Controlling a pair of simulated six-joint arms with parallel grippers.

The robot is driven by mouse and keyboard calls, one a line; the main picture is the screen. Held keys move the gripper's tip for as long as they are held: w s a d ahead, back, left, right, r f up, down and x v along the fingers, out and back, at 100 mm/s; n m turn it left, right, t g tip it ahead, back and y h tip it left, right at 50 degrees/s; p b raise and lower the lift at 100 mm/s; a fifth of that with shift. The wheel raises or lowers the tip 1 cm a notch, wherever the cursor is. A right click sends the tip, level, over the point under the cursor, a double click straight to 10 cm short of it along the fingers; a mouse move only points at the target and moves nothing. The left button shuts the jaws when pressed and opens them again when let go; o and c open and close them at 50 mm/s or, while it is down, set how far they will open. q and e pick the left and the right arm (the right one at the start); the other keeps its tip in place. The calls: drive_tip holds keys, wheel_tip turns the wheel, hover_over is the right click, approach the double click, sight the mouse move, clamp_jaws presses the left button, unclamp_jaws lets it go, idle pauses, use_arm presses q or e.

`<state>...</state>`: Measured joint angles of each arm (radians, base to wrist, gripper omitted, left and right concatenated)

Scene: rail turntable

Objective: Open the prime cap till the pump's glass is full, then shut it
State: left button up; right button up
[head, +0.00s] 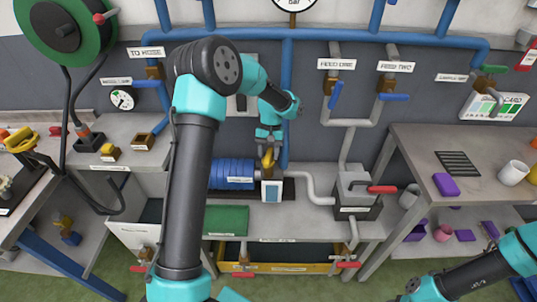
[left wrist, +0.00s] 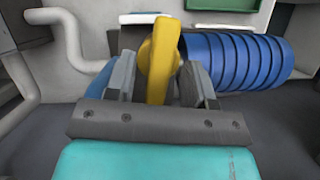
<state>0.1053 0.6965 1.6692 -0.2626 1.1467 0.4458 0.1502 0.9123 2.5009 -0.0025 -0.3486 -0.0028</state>
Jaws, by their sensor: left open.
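The yellow prime cap (head: 268,158) stands on top of the pump, and its upright yellow handle (left wrist: 160,50) shows large in the left wrist view. My left gripper (head: 269,143) is over the pump from above. In the left wrist view its two grey fingers (left wrist: 157,82) stand open on either side of the cap's handle. The pump's glass (head: 271,191) is a small bluish window in a pale frame below the cap; its level is too small to tell. The blue ribbed motor (head: 230,173) lies left of the pump. My right gripper is out of view.
A grey pipe (head: 318,190) runs right from the pump to a valve box with a red handle (head: 381,190). Blue pipes and feed valves with blue handles (head: 394,97) are on the wall behind. The right bench (head: 420,145) holds cups and purple blocks.

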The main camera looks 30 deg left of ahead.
use_arm(q)
drive_tip(key=shift+s+f, duration=0.1)
drive_tip(key=shift+f, duration=0.25)
drive_tip(key=shift+c, duration=0.3)
clamp_jaws()
